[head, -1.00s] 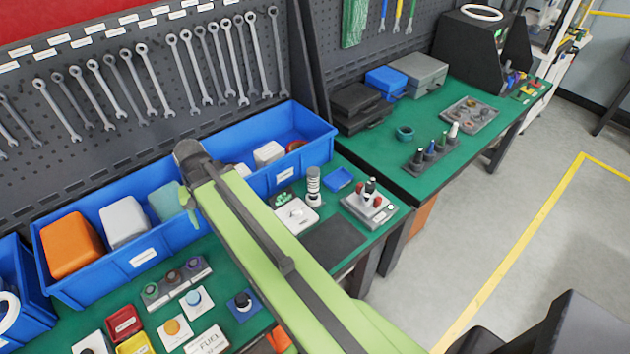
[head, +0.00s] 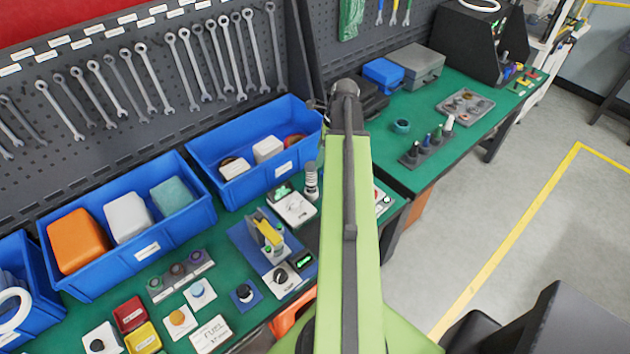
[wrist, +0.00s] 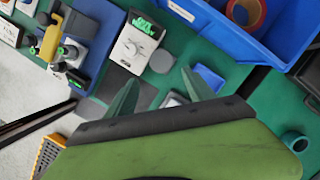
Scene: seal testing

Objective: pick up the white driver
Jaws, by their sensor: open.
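The white driver (head: 449,122) stands upright at the right end of a dark rack (head: 428,149) on the right bench, in the head view. Several drivers with darker handles stand in the same rack. The white driver does not show in the wrist view. My arm's end (head: 346,92) is in front of the gap between the benches, to the left of the rack and apart from it. In the wrist view my gripper (wrist: 160,92) is open, its two green fingers apart with nothing held between them. The fingers are hidden in the head view.
A teal ring (head: 401,126) lies left of the rack, and a grey tray (head: 466,105) is behind it. A blue box (head: 383,74) and grey case (head: 417,64) stand farther back. Blue bins (head: 205,208) line the left bench.

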